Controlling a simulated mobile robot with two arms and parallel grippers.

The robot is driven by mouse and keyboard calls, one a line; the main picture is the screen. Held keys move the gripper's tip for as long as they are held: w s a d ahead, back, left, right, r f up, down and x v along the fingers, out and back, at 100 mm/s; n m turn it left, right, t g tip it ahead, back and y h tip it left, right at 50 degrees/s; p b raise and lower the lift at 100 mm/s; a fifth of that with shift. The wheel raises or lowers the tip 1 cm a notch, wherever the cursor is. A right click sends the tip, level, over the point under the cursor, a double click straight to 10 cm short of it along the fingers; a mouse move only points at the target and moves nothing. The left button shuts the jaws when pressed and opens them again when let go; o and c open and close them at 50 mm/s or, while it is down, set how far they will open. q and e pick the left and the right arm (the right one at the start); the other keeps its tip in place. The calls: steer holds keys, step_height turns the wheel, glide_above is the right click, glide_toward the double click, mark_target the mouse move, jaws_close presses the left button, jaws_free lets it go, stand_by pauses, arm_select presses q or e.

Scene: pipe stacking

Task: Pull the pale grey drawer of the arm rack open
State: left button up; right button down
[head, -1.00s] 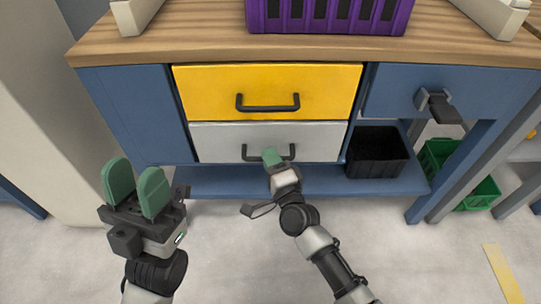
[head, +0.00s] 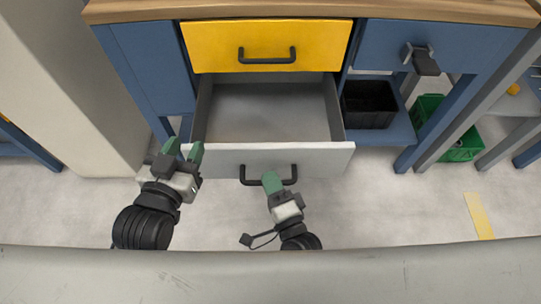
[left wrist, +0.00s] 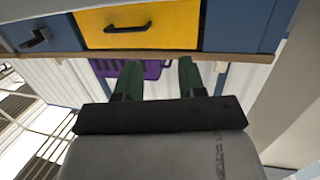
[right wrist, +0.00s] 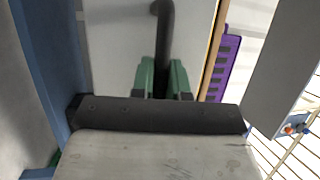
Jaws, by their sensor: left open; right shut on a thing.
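The pale grey drawer (head: 225,160) stands pulled out below the yellow drawer, and its inside looks empty in the head view. My right gripper (head: 271,180) is shut on the drawer's dark bar handle (head: 250,181). In the right wrist view the handle (right wrist: 163,35) runs between the green fingers of this gripper (right wrist: 162,80). My left gripper (head: 184,152) is open and empty beside the drawer's left front corner. Its two green fingers (left wrist: 160,80) also show apart in the left wrist view.
The yellow drawer (head: 220,45) above is closed. A black bin (head: 368,105) stands on the lower shelf to the right, with a green crate (head: 462,148) on the floor beyond. A grey block-like handle (head: 421,58) juts from the blue panel at right.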

arm_select(q)
steer(key=shift+s+a+f+g+y, duration=0.15)
steer(key=shift+s+f+g+y, duration=0.05)
steer(key=shift+f+g, duration=0.3)
steer(key=shift+s+a+f+g+y, duration=0.1)
steer(key=shift+s+f+g+y, duration=0.1)
steer(key=shift+f+g, duration=0.25)
arm_select(e)
steer(key=shift+s, duration=1.35)
steer(key=c, duration=1.1)
jaws_free()
steer(key=shift+c, duration=0.2)
arm_select(q)
steer(key=s+f+g, duration=0.1)
steer(key=a+f+g+p, duration=0.1)
steer(key=shift+s+f+y, duration=0.3)
steer(key=shift+s, duration=0.05)
arm_select(e)
steer(key=v, duration=1.1)
steer(key=shift+w+r, duration=0.1)
steer(key=shift+w, duration=0.05)
